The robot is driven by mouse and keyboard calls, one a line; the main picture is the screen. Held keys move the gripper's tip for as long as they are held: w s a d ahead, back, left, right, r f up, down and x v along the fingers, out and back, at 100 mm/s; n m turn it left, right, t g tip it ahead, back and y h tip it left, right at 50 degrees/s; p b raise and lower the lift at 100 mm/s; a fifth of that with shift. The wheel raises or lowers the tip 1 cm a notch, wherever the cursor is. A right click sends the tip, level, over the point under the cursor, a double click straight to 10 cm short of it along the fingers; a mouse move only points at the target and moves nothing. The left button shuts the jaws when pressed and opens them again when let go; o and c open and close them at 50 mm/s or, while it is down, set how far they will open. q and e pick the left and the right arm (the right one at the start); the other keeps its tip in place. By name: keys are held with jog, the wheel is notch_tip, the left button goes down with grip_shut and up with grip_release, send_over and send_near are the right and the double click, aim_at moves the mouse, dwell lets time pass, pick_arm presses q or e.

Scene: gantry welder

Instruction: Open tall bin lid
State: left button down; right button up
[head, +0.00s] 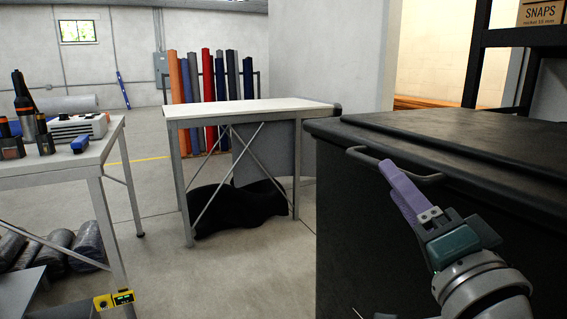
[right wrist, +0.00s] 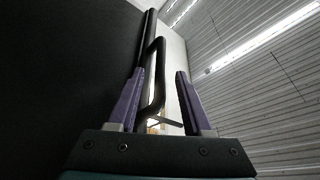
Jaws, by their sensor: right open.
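The tall dark bin (head: 345,230) stands at the right in the head view. Its black lid (head: 470,150) lies flat and shut on top. A grey bar handle (head: 358,154) sticks out from the lid's near left edge. My right gripper (head: 388,168) reaches up to this handle with its purple fingers at the bar. In the right wrist view the handle (right wrist: 161,62) runs between the open fingers (right wrist: 160,80), closer to the left finger. Whether a finger touches it I cannot tell. My left gripper is not in view.
A white-topped table (head: 250,108) stands left of the bin, with a black heap (head: 240,208) below. A workbench (head: 70,160) with tools is at the far left. A dark shelf (head: 515,38) rises behind the bin. Floor between the tables is clear.

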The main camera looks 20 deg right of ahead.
jog(key=x, duration=0.6)
grip_shut()
dwell(0.3)
dwell(1.0)
